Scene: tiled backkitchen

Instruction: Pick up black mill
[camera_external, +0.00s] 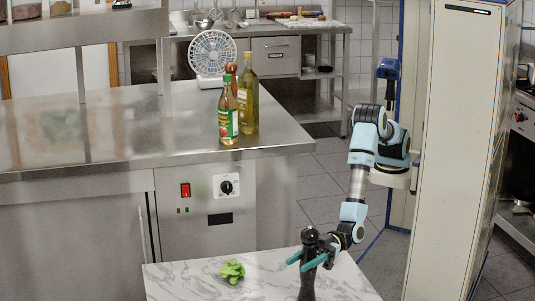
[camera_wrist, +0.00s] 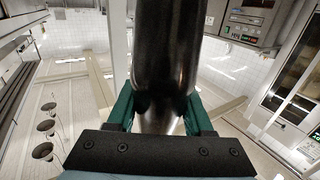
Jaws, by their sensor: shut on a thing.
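The black mill (camera_external: 308,272) stands upright at the right part of the marble-topped table (camera_external: 205,276). Its lower end is cut off by the picture's bottom edge, so I cannot tell whether it touches the table. My gripper (camera_external: 308,260) reaches it from the right, with its green fingers shut around the mill's body below the head. In the wrist view the glossy dark mill (camera_wrist: 167,50) fills the middle between the green fingers of my gripper (camera_wrist: 160,112).
A bunch of green leaves (camera_external: 232,271) lies on the marble left of the mill. Behind is a steel counter (camera_external: 110,130) with two bottles (camera_external: 248,100) and a white fan (camera_external: 212,54). A tall pale cabinet (camera_external: 447,150) stands close on the arm's right.

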